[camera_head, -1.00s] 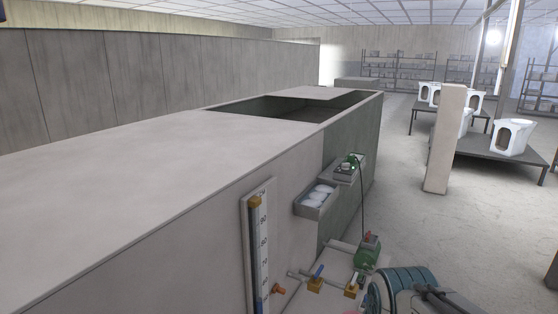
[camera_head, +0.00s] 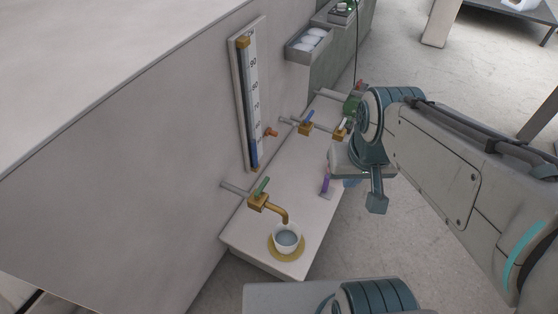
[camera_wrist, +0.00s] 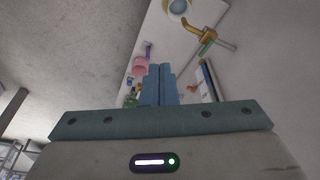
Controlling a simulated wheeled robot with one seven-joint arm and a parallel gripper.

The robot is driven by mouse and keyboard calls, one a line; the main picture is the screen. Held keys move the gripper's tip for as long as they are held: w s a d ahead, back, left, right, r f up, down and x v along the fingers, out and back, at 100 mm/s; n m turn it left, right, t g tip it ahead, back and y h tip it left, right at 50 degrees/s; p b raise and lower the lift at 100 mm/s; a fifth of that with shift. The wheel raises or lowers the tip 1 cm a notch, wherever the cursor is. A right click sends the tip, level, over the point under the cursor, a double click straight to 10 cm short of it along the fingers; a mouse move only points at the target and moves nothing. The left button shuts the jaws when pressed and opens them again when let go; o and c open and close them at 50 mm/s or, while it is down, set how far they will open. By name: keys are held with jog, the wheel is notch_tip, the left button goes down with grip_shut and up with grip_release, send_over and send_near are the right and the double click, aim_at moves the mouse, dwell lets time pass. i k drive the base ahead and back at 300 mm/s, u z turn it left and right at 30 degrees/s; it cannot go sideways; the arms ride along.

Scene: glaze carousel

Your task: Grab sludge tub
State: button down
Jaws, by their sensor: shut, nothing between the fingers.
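A small white tub (camera_head: 287,240) holding grey-blue liquid stands upright on a yellow round pad (camera_head: 274,246), under a brass spout. It is the only open tub plainly visible, so I take it as the sludge tub. In the wrist view the tub (camera_wrist: 178,10) shows at the top edge, partly cut off. My gripper (camera_head: 376,203) is in the air to the right of the tub, clear of it. In the wrist view its fingers (camera_wrist: 159,84) are together with nothing between them.
The brass tap (camera_head: 258,201) with a green lever juts over the shelf (camera_head: 266,260) beside the tub. A pink item (camera_wrist: 140,66) shows in the wrist view. Open floor lies right.

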aim_at(287, 238)
jog(key=u, duration=0.05)
jog(key=k, duration=0.5)
jog(key=z, duration=3.15)
jog(key=k, duration=1.65)
jog(key=u, duration=1.6)
jog(key=i, duration=1)
